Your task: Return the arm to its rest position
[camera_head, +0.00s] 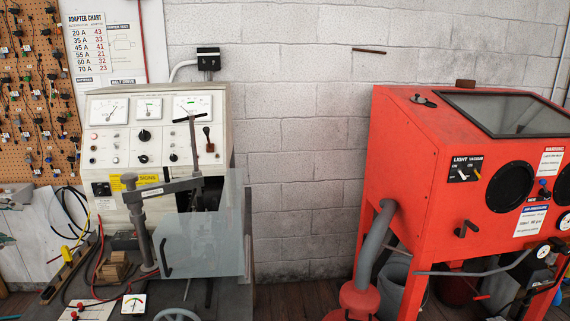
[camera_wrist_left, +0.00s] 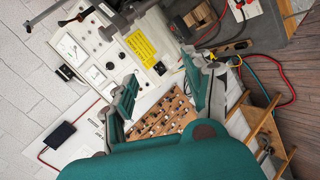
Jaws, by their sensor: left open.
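My left gripper (camera_wrist_left: 160,88) shows in the left wrist view, with its two teal-padded fingers spread apart and nothing between them. Beyond the fingers are the pegboard (camera_wrist_left: 158,118) and the white panel of the test bench (camera_wrist_left: 88,48). In the head view I cannot clearly make out the left gripper or its arm. My right gripper is in neither view.
In the head view, the test bench (camera_head: 122,158) stands left of centre with a clear guard (camera_head: 205,240) and a clamp arm (camera_head: 165,188) at its front. Cables and leads lie at lower left. A red blasting cabinet (camera_head: 425,200) stands at right. Bare wall and floor lie between them.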

